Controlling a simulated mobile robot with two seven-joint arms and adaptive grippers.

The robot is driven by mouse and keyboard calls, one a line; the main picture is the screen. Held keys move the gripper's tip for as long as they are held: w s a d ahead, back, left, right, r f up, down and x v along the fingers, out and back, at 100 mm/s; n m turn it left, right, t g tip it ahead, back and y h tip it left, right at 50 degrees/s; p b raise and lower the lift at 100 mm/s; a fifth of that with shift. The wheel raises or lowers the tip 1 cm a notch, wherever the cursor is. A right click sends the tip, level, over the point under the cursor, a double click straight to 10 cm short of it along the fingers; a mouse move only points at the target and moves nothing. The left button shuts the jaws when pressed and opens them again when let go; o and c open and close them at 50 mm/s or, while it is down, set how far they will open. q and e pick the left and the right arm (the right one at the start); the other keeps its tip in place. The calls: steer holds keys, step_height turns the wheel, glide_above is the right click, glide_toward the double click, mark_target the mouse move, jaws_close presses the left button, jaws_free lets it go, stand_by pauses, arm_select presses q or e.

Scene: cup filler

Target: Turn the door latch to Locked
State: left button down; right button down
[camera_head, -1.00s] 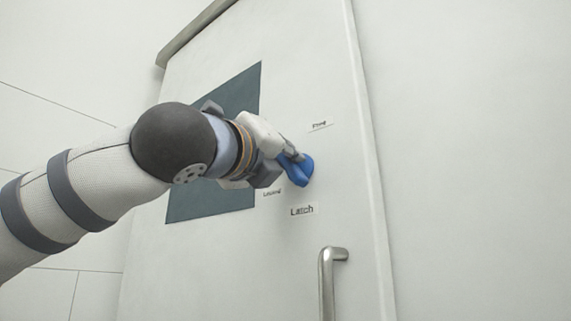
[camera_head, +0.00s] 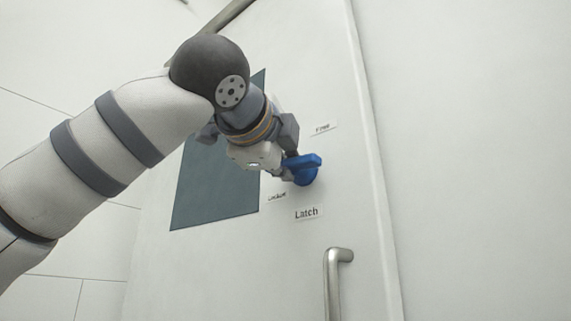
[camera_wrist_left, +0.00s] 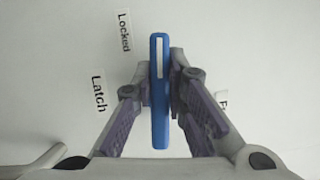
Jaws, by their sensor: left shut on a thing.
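The blue latch handle (camera_head: 306,168) sits on the white door, above the "Latch" label (camera_head: 307,212). It also shows in the wrist view (camera_wrist_left: 160,105), edge-on and upright, with a white stripe at its upper end. My left gripper (camera_head: 289,167) is shut on the latch, one finger on each side; its fingertips also show in the wrist view (camera_wrist_left: 162,82). The "Locked" label (camera_wrist_left: 124,32) is to the upper left of the striped end, which points straight up, not at the label. The "Free" label (camera_head: 322,128) is above the latch in the head view. My right gripper is out of view.
A steel pull handle (camera_head: 333,280) stands below the latch on the door (camera_head: 340,190). A dark window panel (camera_head: 215,190) is behind my arm, to the left. The wall (camera_head: 470,160) to the right is bare.

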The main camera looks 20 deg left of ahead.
arm_select(q)
steer(key=shift+n, duration=0.5)
steer(key=shift+f+n+g, duration=0.1)
steer(key=shift+n+g, duration=0.2)
steer(key=shift+g, duration=0.1)
steer(key=c, duration=1.6)
jaws_free()
steer(key=s, duration=1.2)
steer(key=shift+d, duration=0.25)
